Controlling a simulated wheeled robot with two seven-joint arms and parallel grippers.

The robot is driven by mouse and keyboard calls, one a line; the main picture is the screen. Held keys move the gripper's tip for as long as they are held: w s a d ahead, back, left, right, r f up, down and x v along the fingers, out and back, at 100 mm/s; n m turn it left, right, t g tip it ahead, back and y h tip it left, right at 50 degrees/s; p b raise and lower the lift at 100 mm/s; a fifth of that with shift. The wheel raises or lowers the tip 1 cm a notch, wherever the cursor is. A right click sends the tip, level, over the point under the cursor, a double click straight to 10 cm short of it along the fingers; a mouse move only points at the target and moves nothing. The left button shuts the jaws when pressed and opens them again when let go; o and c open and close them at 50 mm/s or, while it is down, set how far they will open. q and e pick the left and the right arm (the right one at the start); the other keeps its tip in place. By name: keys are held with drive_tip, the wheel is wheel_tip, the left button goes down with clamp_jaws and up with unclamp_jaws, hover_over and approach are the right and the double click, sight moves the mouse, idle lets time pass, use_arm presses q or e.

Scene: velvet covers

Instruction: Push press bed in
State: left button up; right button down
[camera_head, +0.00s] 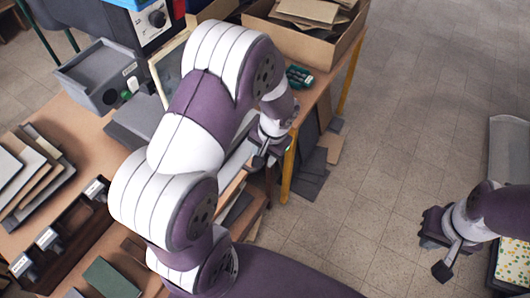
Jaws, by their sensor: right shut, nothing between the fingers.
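My right gripper (438,256) is shut and empty over the floor at the lower right, far from the press.
A cardboard box of brown sheets (311,40) stands at the table's back right. Stacked covers (28,172) and a dark rack with metal clips (60,240) are at the left. A green book (111,278) lies in front. Tiled floor is open between table and right gripper.

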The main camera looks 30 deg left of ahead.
use_arm(q)
drive_tip(key=shift+w, duration=0.1)
drive_tip(key=shift+c, duration=1.3)
clamp_jaws()
drive_tip(key=a+p, duration=0.1)
drive_tip(key=a, duration=0.8)
drive_tip(key=w+a+p, duration=0.1)
drive_tip(key=a, duration=0.3)
drive_tip(key=shift+a+p, duration=0.2)
drive_tip(key=shift+p, duration=0.1)
drive_tip(key=shift+o, duration=1.3)
unclamp_jaws()
wheel_tip(320, 180, up, 13)
drive_tip(key=d, duration=0.2)
drive_tip(key=shift+s+d+f, duration=0.15)
drive_tip(key=shift+f, duration=0.05)
